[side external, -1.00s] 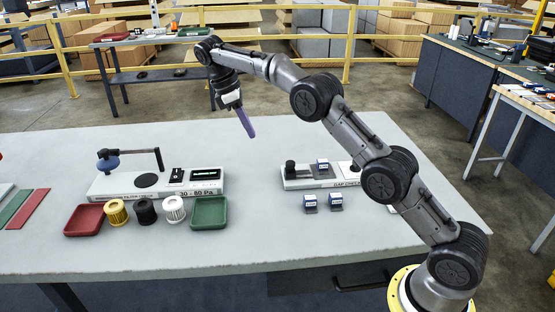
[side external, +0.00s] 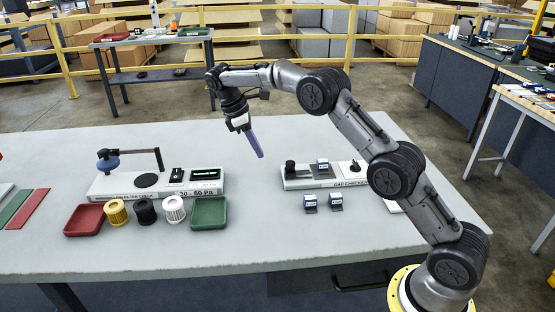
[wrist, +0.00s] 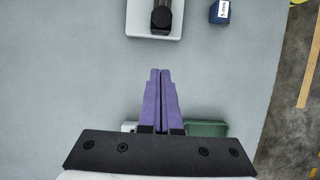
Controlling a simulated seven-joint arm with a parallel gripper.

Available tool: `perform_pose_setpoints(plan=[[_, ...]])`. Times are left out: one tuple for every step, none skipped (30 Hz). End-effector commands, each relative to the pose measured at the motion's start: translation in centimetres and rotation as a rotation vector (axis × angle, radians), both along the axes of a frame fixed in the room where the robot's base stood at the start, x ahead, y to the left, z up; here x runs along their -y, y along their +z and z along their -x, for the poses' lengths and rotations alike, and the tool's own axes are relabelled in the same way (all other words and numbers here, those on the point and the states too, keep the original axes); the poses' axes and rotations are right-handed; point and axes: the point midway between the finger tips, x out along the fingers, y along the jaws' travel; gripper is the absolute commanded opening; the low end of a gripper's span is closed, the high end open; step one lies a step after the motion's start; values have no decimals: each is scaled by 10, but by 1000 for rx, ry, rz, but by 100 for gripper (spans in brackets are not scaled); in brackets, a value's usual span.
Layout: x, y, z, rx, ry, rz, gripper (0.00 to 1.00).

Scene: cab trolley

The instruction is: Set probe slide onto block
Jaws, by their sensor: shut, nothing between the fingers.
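The gap checker (side external: 300,184) is a low white base on the table. A black upright part (side external: 290,168), which looks like the probe slide, stands at its left end. The same dark part (wrist: 161,18) shows at the top of the wrist view. A blue block (side external: 322,165) sits on the base, right of the black part. Two more blue blocks (side external: 310,201) (side external: 336,199) stand on the table in front. One blue block (wrist: 219,12) shows in the wrist view. My gripper (side external: 260,155) has purple fingers (wrist: 160,75), shut and empty, above the table left of the gap checker.
A white tester (side external: 205,188) with a lever stands at the left. Red (side external: 84,220) and green (side external: 209,213) trays with several filters between them lie in front of it. The table between tester and gap checker is clear.

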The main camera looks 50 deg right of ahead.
Motion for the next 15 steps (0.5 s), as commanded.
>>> perform_pose_setpoints(plan=[[4, -10, 4, -5, -2, 1, 0], [5, -16, 6, -4, -2, 0, 0], [7, -23, 8, -4, -2, 0, 0], [9, -29, 9, -5, -2, 1, 0], [10, -34, 11, -5, -1, 1, 0], [12, -41, 13, -3, -1, 1, 0], [14, -45, 15, -4, -1, 0, 0], [18, -42, 17, 1, -2, 1, 0], [22, -41, 22, 1, -3, 1, 0], [25, -42, 25, -1, -3, 1, 0], [27, -41, 27, 2, -2, 1, 0], [30, -42, 30, 0, -3, 0, 0], [32, -42, 32, 0, -3, 0, 0], [34, -42, 34, 0, -2, 0, 0], [36, -42, 36, 1, -2, 1, 0]])
